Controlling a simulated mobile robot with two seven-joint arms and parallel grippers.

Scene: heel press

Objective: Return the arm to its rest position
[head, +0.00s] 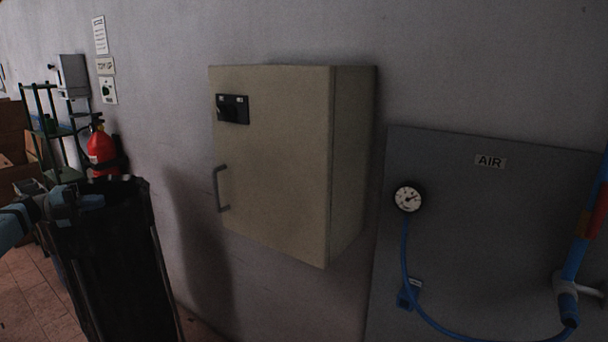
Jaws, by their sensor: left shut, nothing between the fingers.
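My left gripper (90,200) shows at the left edge of the head view, with my blue-grey arm coming in from the left. It is shut and holds nothing. In the picture it overlaps the upper part of a tall black bin (110,265). I cannot tell whether it touches the bin. My right gripper is not in view. A beige wall cabinet (275,160) is in the middle, with its door shut.
A grey panel marked AIR (480,240) is at the right, with a round gauge (408,198), a blue hose (410,280) and a blue pipe (577,255). A red extinguisher (101,148) and a green rack (50,130) stand at the left. Tiled floor (35,300) shows lower left.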

